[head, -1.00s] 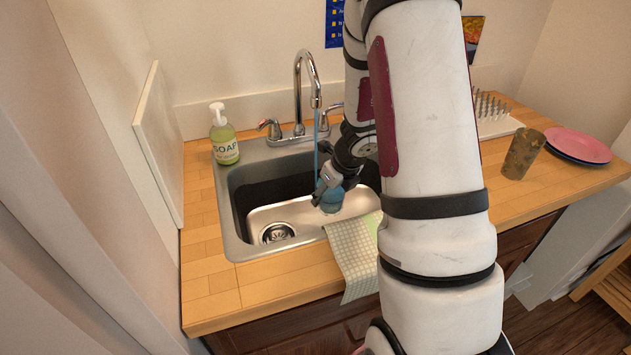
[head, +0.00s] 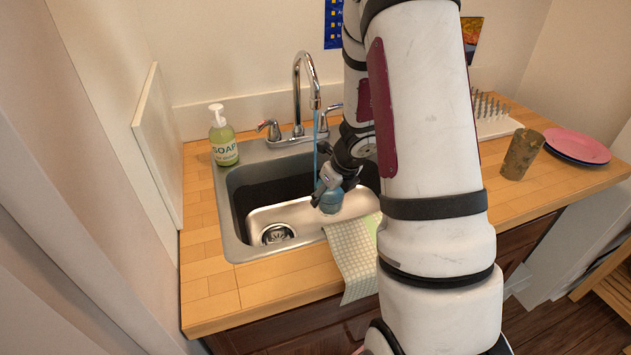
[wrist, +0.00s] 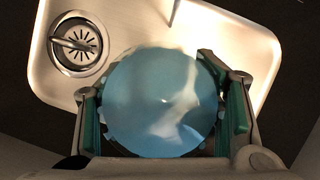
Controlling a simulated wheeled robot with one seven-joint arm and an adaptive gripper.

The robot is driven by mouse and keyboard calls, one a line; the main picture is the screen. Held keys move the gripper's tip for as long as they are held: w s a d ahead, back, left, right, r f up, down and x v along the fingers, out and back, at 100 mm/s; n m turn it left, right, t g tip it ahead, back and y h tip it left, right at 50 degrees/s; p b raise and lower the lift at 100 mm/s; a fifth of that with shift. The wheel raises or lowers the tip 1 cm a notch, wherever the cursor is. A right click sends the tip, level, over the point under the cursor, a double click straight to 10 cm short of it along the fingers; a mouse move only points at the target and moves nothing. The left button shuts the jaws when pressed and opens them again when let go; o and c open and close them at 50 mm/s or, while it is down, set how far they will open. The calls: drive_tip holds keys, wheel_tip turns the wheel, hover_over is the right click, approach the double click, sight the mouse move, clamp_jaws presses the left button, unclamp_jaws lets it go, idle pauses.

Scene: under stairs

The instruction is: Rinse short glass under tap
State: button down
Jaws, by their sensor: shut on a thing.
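The short glass (head: 331,199) is blue and held over the sink basin. My gripper (head: 327,187) is shut on it. In the wrist view the glass (wrist: 162,103) shows as a round blue shape between the fingers of my gripper (wrist: 165,112). The tap (head: 304,90) arches over the back of the sink (head: 229,232). A thin blue stream of water (head: 316,140) runs down from its spout to near my gripper and the glass. I cannot tell whether the water enters the glass.
A soap bottle (head: 222,137) stands behind the sink's left corner. A checked cloth (head: 352,262) hangs over the front edge. To the right are a brown patterned cup (head: 522,155), a pink plate (head: 577,146) and a drying rack (head: 497,122). The drain (wrist: 78,45) is left of the glass.

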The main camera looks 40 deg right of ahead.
sight(338, 194)
drive_tip(key=shift+s+a+r+p, duration=0.15)
drive_tip(key=shift+s+r+p, duration=0.4)
drive_tip(key=shift+s+r, duration=0.6)
drive_tip(key=shift+s+a+r+p, duration=0.15)
drive_tip(key=shift+s+r+p, duration=0.4)
drive_tip(key=shift+s+r, duration=0.6)
